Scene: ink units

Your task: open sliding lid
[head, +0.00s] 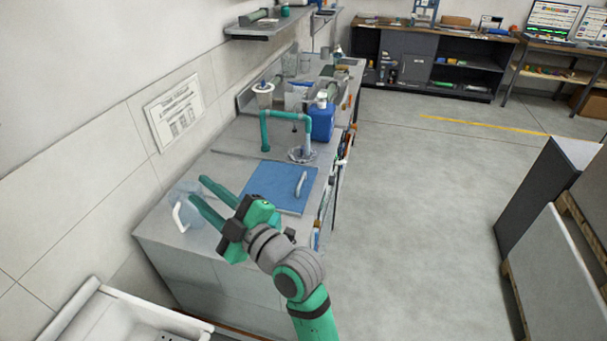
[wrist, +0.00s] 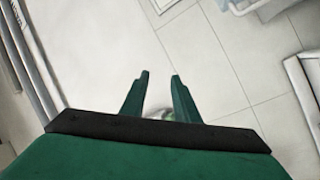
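The sliding lid (head: 270,187) is a flat blue panel on the grey counter, with a pale curved handle (head: 301,184) near its right edge. It lies to the right of my gripper (head: 197,188) in the head view. How far the lid covers an opening cannot be told. My gripper is over the near left part of the counter, fingers pointing to the left and apart from the handle. In the wrist view my gripper (wrist: 160,75) has its two green fingers parted with a gap between them. The lid is not recognisable in the wrist view.
A clear jug (head: 178,194) stands by my fingertips, partly behind them. A green tap (head: 285,115) and a blue canister (head: 321,121) stand behind the lid. A white basin (head: 120,309) is at the lower left. The floor right of the counter is clear.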

